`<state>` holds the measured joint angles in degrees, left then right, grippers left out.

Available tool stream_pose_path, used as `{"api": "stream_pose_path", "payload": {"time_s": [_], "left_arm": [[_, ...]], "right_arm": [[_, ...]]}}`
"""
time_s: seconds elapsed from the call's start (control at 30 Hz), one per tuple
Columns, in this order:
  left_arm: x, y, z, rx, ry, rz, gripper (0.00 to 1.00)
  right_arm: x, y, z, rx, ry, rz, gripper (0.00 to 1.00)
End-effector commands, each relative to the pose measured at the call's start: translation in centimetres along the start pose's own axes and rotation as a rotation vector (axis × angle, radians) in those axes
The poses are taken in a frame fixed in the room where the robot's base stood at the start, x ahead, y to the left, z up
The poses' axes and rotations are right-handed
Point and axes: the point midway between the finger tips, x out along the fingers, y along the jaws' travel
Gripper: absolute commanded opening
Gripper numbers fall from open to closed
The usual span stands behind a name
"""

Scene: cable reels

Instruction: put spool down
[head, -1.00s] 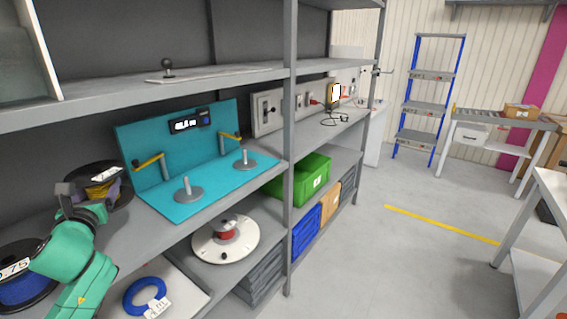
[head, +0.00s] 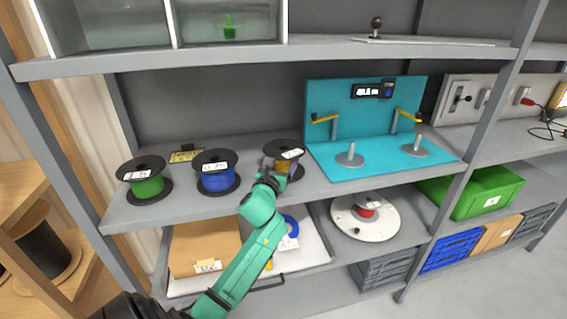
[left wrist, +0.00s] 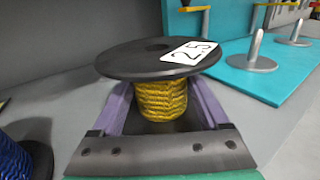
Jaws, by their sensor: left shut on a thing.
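A black-flanged spool wound with yellow cable (left wrist: 160,98) fills the middle of the left wrist view, its label reading 2.5. It also shows in the head view (head: 291,151) on the shelf, left of the teal station. My left gripper (left wrist: 158,112) has its purple fingers on either side of the yellow winding, shut on it. In the head view my left gripper (head: 276,172) partly hides the spool. The spool is upright; whether its lower flange touches the shelf is hidden. My right gripper is not in view.
On the same shelf (head: 128,213) stand a blue spool (head: 216,178) and a green spool (head: 146,184) to the left. The teal station (head: 345,173) with two upright pegs stands to the right. An upper shelf runs overhead.

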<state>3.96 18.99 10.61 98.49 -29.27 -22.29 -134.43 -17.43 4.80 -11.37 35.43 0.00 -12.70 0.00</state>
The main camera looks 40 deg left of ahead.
Motion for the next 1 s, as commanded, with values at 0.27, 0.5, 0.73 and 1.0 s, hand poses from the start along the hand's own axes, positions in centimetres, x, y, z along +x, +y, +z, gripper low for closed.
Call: {"api": "stream_pose_path", "payload": {"time_s": [0.27, 0.5, 0.73, 1.0], "left_arm": [[0.0, 0.0, -0.3, 0.001, 0.0, 0.0, 0.93], [0.0, 0.0, -0.2, 0.0, 0.0, 0.0, 1.0], [-1.7, 0.0, -0.1, 0.003, 0.002, 0.0, 1.0], [-7.7, 0.0, -0.3, 0.002, 0.004, -0.001, 1.0]], "right_arm": [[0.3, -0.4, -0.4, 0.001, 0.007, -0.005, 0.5], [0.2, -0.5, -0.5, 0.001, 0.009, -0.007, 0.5], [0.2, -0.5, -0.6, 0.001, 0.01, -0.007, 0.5], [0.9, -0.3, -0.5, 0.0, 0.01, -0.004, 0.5]]}}
